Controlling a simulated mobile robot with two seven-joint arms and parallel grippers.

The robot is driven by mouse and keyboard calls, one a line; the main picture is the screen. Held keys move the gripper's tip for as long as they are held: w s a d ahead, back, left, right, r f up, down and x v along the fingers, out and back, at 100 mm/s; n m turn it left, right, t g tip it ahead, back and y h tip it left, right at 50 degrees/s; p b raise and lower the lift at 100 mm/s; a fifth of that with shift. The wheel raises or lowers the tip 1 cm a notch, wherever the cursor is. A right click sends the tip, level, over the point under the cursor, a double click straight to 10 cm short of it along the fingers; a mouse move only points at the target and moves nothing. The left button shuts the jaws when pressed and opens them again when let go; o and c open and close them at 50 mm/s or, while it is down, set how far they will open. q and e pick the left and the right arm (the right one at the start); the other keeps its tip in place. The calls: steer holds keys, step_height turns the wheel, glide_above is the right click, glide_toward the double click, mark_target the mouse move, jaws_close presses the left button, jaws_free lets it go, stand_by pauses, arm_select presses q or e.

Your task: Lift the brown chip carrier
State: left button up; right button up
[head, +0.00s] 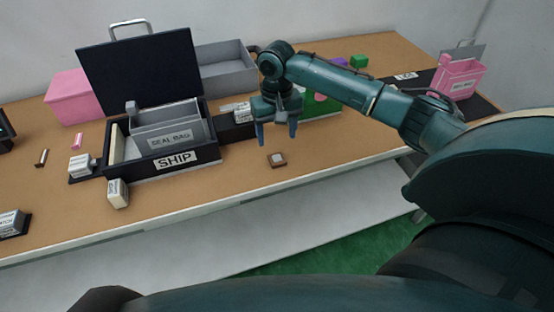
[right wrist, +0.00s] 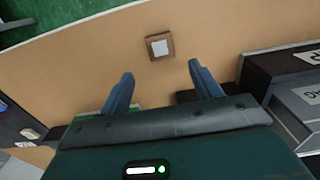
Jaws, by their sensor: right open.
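The brown chip carrier (head: 276,160) is a small brown square with a pale chip in its middle. It lies flat on the brown table, right of the SHIP box and near the front edge. In the right wrist view the carrier (right wrist: 160,46) shows beyond the fingertips, roughly between them and apart from both. My right gripper (head: 277,140) is open and empty, pointing down above the table near the carrier. Its two fingers also show in the right wrist view (right wrist: 160,72). My left gripper is not in view.
The black SHIP box (head: 175,160) with a raised lid stands to the left. A green object (head: 322,104) sits behind my right gripper, and a grey bin (head: 226,72) stands farther back. A pink box (head: 460,78) is at the far right. The table around the carrier is clear.

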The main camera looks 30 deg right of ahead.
mark_target(277, 157)
steer(key=f, duration=0.6)
steer(key=shift+s+a+f, duration=0.15)
steer(key=shift+s+f, duration=0.05)
steer(key=shift+f, duration=0.2)
steer(key=shift+c, duration=0.5)
steer(key=c, duration=0.9)
steer(key=shift+c, duration=0.2)
steer(key=shift+r, duration=0.1)
